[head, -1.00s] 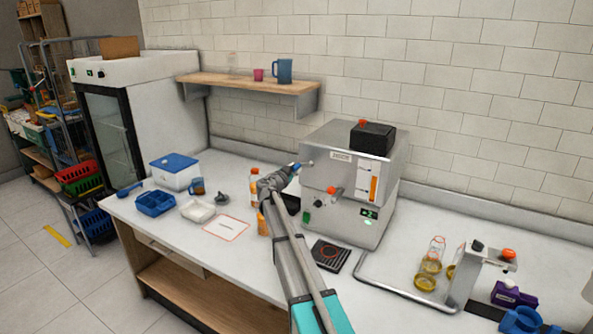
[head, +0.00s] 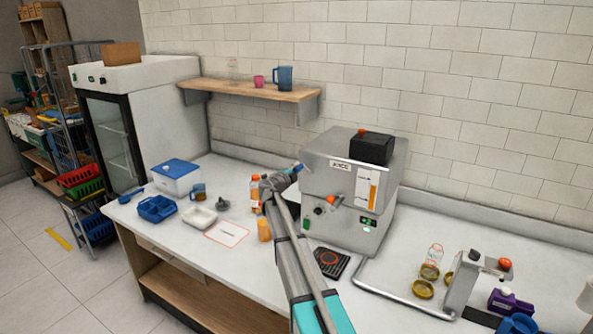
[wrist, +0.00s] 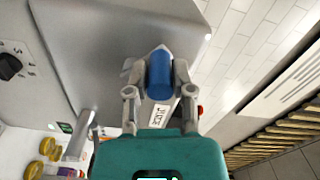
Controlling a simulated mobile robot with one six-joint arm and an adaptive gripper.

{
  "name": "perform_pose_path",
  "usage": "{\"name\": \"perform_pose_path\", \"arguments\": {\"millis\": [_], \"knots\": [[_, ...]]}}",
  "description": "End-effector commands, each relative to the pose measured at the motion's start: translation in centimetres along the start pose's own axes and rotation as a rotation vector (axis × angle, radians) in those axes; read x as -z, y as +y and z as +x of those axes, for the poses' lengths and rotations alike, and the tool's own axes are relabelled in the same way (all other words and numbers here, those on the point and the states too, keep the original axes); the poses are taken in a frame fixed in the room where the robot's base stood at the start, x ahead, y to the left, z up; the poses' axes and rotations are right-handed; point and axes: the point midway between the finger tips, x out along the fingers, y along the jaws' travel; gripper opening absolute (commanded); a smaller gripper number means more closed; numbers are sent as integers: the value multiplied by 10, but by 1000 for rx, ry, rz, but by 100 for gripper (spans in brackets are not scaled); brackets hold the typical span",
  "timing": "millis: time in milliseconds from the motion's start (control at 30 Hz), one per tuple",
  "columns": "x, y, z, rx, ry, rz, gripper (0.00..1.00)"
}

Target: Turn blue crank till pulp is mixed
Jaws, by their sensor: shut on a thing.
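The juicer (head: 345,180) is a grey metal box on the counter, with a black block on top and an orange-and-white gauge on its front. Its blue crank handle (wrist: 159,75) sits between the two fingers of my gripper (wrist: 158,97) in the wrist view, and the fingers are shut on it. In the head view my gripper (head: 286,176) is at the juicer's left side, with a little blue of the handle showing at its tip. The arm hides part of the counter there. The pulp is not visible.
An orange-capped bottle (head: 255,193) stands close left of my gripper. A black pad (head: 330,262) lies in front of the juicer. Blue tray (head: 156,209), white tray (head: 199,216) and blue-lidded box (head: 176,176) stand at left. A metal tap stand (head: 465,280) is at right.

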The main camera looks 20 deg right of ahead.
Motion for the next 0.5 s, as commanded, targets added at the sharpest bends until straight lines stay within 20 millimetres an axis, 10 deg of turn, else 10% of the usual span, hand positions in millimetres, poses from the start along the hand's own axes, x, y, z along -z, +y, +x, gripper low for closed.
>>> {"name": "perform_pose_path", "arguments": {"millis": [500], "knots": [[4, -3, 0, 0, -2, 106, 0]]}}
